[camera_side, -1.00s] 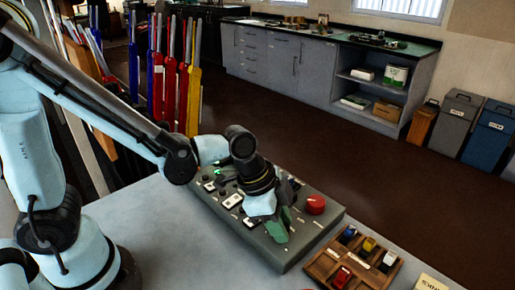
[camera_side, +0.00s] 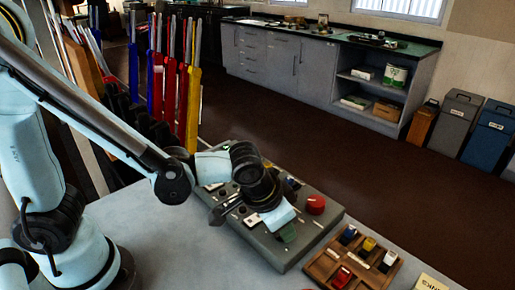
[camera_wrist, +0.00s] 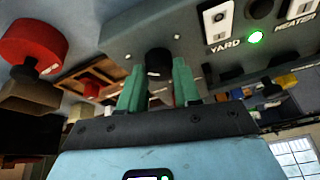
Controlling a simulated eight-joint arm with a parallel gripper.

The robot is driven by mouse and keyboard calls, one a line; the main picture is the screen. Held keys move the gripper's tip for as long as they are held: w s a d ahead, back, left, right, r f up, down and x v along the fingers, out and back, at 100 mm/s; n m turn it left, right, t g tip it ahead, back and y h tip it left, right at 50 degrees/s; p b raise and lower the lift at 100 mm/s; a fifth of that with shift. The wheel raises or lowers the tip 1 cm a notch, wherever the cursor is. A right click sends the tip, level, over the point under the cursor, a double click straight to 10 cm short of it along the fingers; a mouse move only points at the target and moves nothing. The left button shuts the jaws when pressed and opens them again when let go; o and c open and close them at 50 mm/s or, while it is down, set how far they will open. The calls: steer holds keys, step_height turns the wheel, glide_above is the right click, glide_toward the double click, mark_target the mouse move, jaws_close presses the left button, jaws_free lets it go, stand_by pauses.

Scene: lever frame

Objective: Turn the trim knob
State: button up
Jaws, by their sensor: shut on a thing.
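The grey control panel (camera_side: 262,238) lies on the pale table in the side view, and it fills the top of the wrist view (camera_wrist: 130,35). A small black round knob (camera_wrist: 158,62) with a light mark on it sits on the panel; I take it for the trim knob, though no label on it can be read. My gripper (camera_wrist: 158,80) has its green fingers on either side of the knob and is shut on it. In the side view my gripper (camera_side: 287,233) is at the panel's near part, and the fingers and wrist hide the knob.
A red button (camera_side: 316,204) stands right of my gripper on the panel. A green lamp (camera_wrist: 255,37) is lit near switches labelled YARD and HEATER. A wooden tray (camera_side: 322,268) with small coloured parts lies right of the panel. The table's left front is clear.

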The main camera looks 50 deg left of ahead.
steer(key=shift+n+y, duration=0.4)
steer(key=shift+n, duration=0.4)
steer(key=o, duration=1)
steer(key=shift+o, duration=0.2)
steer(key=shift+r, duration=0.1)
steer(key=v, duration=1.1)
steer(key=shift+s+r, duration=0.15)
steer(key=shift+r, duration=0.25)
